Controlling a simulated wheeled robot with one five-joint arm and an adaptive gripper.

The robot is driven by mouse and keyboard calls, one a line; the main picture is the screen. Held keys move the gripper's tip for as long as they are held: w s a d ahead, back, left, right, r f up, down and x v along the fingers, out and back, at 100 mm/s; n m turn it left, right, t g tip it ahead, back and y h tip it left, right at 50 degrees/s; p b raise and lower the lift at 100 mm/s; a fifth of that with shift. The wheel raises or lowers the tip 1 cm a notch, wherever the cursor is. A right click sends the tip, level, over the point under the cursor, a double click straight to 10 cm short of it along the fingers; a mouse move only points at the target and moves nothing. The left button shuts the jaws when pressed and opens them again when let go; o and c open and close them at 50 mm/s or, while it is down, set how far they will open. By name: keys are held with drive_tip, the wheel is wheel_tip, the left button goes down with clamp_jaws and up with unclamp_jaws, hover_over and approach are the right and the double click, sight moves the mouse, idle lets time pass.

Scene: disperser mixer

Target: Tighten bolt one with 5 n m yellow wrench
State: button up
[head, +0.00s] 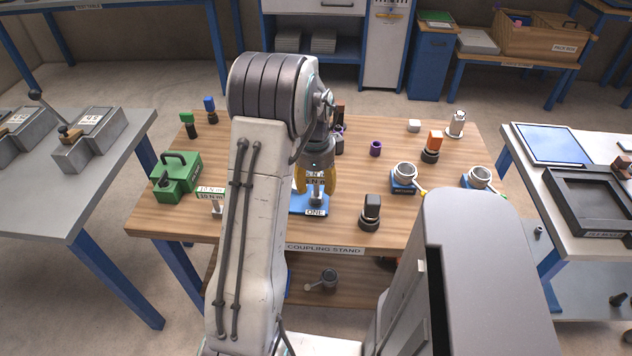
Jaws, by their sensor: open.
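My gripper (316,187) points down over the blue plate (297,209) labelled ONE, near the middle of the wooden table. Its two yellow fingers are spread apart. An upright grey metal piece (317,194) stands on the plate between and below the fingers; I cannot tell whether it is bolt one or part of a tool. A label ending in "N m" shows between the fingers, partly hidden. I cannot make out a separate yellow wrench. A green-edged "10 N m" label (212,191) stands left of my arm, which hides part of the table.
The wooden table (400,237) is labelled COUPLING STAND. A green case (177,178) stands at its left. A black block (371,212) and a ring clamp on a blue base (404,178) stand to the right. A purple ring (376,148) lies behind.

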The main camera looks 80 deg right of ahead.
drive_tip(key=shift+r, duration=0.1)
wheel_tip(320, 180, up, 12)
drive_tip(key=shift+a, duration=0.4)
idle(0.3)
